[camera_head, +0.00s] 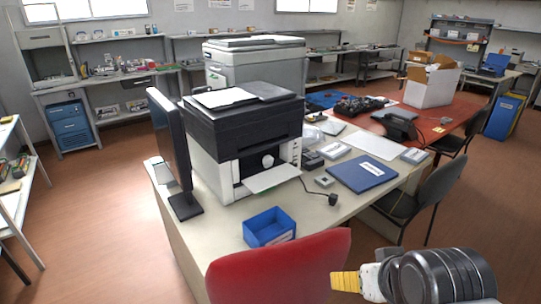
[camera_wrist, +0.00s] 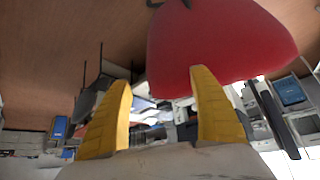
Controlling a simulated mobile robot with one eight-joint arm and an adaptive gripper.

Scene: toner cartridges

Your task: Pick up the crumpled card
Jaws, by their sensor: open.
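I cannot make out a crumpled card for certain. A small pale, crumpled-looking thing (camera_head: 312,132) lies on the desk just right of the printer, too small to tell what it is. My gripper (camera_head: 345,282) is at the lower right in the head view, in front of the desk and right of the red chair back. In the wrist view my gripper (camera_wrist: 161,79) shows two yellow fingers spread apart with nothing held between them.
The red chair back (camera_head: 280,268) stands close to my gripper. The desk (camera_head: 318,212) holds a printer (camera_head: 245,140), monitor (camera_head: 172,145), blue tray (camera_head: 269,227), blue folder (camera_head: 362,172) and small boxes. A dark chair (camera_head: 415,200) stands at its right. An open carton (camera_head: 430,88) is on the red table (camera_head: 462,115).

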